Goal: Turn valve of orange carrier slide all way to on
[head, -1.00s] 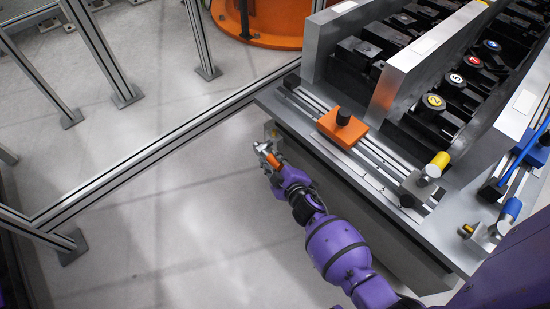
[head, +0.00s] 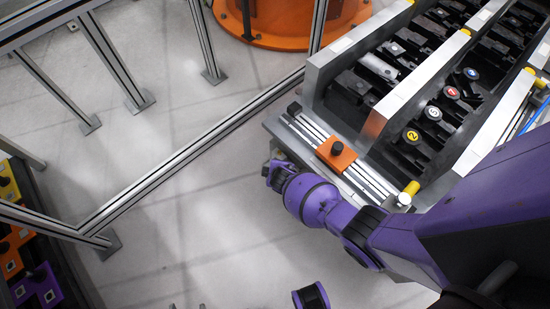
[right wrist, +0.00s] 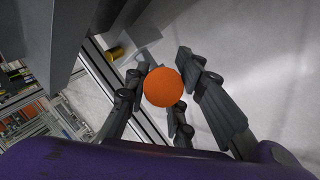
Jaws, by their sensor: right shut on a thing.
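The orange carrier slide (head: 336,153) with its black knob sits on the rails of the metal fixture. In the right wrist view, a round orange valve handle (right wrist: 163,87) lies between the fingers of my right gripper (right wrist: 164,72). The gripper is shut on it. In the head view my right gripper (head: 272,168) is at the fixture's near-left side, below the slide; its wrist hides the handle there. The valve body and its on or off marking cannot be made out.
Aluminium frame bars (head: 190,146) stand on the left, with an orange round base (head: 262,20) behind. Numbered black units (head: 411,138) fill the fixture's channels. A yellow cylinder (head: 411,188) is near its front corner.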

